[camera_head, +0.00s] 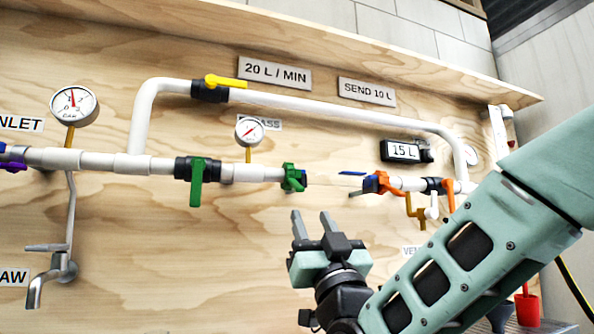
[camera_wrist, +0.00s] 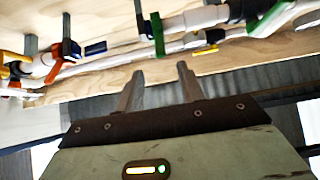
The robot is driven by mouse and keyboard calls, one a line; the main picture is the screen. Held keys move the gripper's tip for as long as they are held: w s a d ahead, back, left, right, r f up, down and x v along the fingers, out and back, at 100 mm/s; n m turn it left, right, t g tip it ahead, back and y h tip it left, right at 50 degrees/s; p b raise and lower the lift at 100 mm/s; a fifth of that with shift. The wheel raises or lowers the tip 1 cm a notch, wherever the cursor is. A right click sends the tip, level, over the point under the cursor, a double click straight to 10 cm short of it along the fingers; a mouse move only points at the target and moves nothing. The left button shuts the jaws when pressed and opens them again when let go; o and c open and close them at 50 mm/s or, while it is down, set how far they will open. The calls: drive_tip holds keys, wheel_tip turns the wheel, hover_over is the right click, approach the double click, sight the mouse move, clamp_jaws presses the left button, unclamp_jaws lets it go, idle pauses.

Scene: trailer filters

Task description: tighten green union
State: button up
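The green union (camera_head: 293,178) sits on the end of the white pipe, just left of a gap in the run. It also shows at the upper middle of the wrist view (camera_wrist: 157,35). My gripper (camera_head: 311,218) is below the green union in the head view, apart from it. Its two fingers are spread with nothing between them, and they also show in the wrist view (camera_wrist: 160,76). How tight the union is cannot be seen.
An orange union (camera_head: 378,183) stands right of the gap, with a small blue piece (camera_head: 352,173) between. A green valve handle (camera_head: 196,184) hangs left of the green union. A gauge (camera_head: 249,132) rises above the pipe. Bare plywood (camera_head: 180,265) lies below left.

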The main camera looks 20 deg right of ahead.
sight(296, 183)
drive_tip(key=p+x, duration=0.8)
drive_tip(key=x, duration=0.2)
drive_tip(key=shift+r, duration=0.15)
drive_tip(key=shift+w+r+p, duration=0.4)
drive_tip(key=shift+w+p, duration=0.2)
drive_tip(key=shift+p, duration=0.05)
clamp_jaws()
